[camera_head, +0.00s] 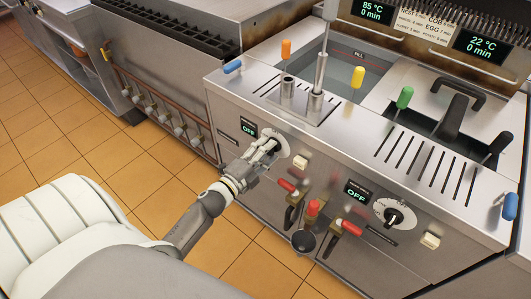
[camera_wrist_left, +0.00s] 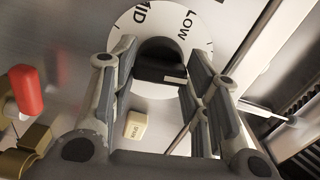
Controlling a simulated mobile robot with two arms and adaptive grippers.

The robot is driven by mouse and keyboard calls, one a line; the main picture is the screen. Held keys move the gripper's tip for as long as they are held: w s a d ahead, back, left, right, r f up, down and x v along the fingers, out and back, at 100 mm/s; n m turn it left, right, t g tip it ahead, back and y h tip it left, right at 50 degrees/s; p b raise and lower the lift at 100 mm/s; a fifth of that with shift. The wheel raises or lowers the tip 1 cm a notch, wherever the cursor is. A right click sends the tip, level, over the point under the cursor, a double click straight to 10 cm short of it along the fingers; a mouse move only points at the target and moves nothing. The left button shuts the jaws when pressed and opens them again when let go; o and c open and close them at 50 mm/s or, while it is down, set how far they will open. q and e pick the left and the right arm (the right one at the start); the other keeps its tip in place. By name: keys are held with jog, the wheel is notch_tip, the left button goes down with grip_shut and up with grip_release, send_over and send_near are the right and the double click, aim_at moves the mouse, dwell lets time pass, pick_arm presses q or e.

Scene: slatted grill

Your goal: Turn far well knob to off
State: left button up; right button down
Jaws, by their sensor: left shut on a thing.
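The far well knob (camera_wrist_left: 160,60) is black and sits on a round white dial (camera_wrist_left: 207,42) marked MID and LOW. In the head view this dial (camera_head: 284,147) is at the left of the steel front panel, mostly covered by my left gripper (camera_head: 268,147). In the left wrist view the fingers of my left gripper (camera_wrist_left: 161,72) are on either side of the knob, shut on it. The small display (camera_head: 248,127) beside this dial reads OFF. The near knob (camera_head: 393,217) is black on a white dial to the right. My right gripper is not in view.
A cream button (camera_head: 300,163) is just right of the far dial. Red-handled valves (camera_head: 346,227) stick out of the panel between the two dials. A second display (camera_head: 356,190) reads OFF. Coloured lever handles stand on the slotted top. The tiled floor (camera_head: 150,180) at left is clear.

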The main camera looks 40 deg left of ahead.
pick_arm(q)
jog(key=shift+m, duration=0.8)
jog(key=o, duration=1)
jog(key=shift+s, duration=0.1)
jog(key=s, duration=0.8)
jog(key=s+a, duration=0.1)
jog(key=s, duration=0.2)
jog(key=shift+s, duration=0.4)
